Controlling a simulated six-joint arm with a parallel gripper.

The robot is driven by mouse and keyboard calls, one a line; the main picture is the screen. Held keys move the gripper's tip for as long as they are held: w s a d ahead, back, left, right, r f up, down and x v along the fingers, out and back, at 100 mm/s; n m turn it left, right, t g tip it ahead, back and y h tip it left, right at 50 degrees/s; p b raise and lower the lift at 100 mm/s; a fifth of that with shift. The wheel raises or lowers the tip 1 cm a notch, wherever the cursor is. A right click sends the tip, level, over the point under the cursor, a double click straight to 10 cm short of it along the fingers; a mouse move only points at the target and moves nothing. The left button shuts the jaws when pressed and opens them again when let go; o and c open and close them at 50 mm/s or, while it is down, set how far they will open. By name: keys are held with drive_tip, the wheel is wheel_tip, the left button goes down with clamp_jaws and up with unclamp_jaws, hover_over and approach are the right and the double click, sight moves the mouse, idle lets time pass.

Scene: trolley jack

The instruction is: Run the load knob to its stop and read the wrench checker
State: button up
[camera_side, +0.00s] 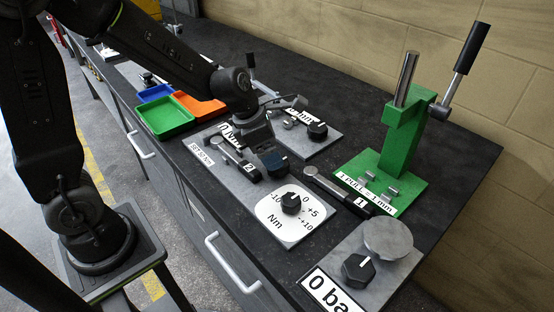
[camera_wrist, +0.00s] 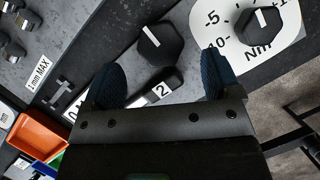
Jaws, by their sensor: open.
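The wrench checker is a grey plate (camera_side: 245,190) on the bench, with a display reading "0 N m" (camera_side: 230,133) partly hidden by my arm. Its white Nm dial (camera_side: 270,212) has a black knob (camera_side: 291,203), which also shows in the wrist view (camera_wrist: 262,24). A black six-sided knob (camera_wrist: 160,43) with a white line, probably the load knob, lies just ahead of my fingertips in the wrist view. My gripper hides it in the side view. My gripper (camera_side: 277,162) is open and empty, low over the plate. A wrench tagged 2 (camera_side: 237,157) lies beside it.
A green press (camera_side: 398,140) with an upright lever stands at the right. A wrench tagged 1 (camera_side: 335,190) lies before it. A grey unit with a black knob (camera_side: 358,267) is at the front. Green (camera_side: 164,117), blue and orange trays sit at the left.

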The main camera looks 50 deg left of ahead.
drive_tip(key=shift+x, duration=2.25)
drive_tip(key=c, duration=0.9)
drive_tip(key=shift+m, duration=0.3)
drive_tip(key=m+g+h, duration=0.1)
drive_tip(key=m, duration=0.2)
drive_tip(key=shift+w, duration=0.1)
drive_tip(key=shift+m+g+h, duration=0.5)
drive_tip(key=shift+m+g, duration=0.1)
drive_tip(key=shift+m, duration=1.4)
